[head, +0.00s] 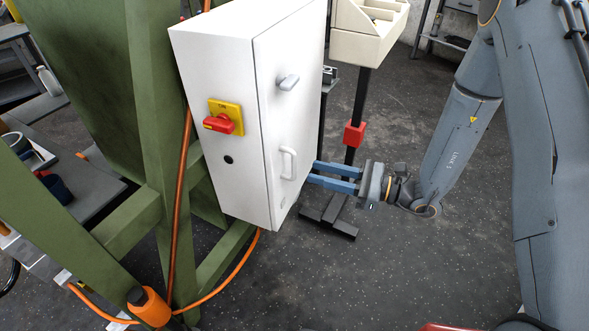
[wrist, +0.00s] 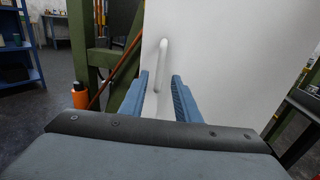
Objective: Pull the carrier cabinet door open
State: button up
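The white carrier cabinet (head: 222,110) stands upright at centre left in the head view. Its door (head: 290,120) is the right-hand face and looks closed. The door has a pale vertical bar handle (head: 288,163) low down and a grey latch (head: 288,82) higher up. My gripper (head: 311,171) is to the right of the handle, fingers level and pointing at the cabinet, with a small gap. In the wrist view the blue fingers are apart and empty, and the handle (wrist: 161,62) shows ahead, in line with the space between them. Contact is not visible.
A red knob (head: 218,123) on a yellow plate is on the cabinet's other face. A green frame (head: 155,120) stands left of it, with orange hose (head: 235,272). A stand with a cream bin (head: 368,22) is behind my gripper.

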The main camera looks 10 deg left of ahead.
aim_at(294, 178)
jog(key=a, duration=0.5)
jog(key=a+p, duration=0.1)
jog(key=a, duration=0.1)
jog(key=shift+w+a, duration=0.3)
jog(key=shift+w, duration=0.1)
grip_shut()
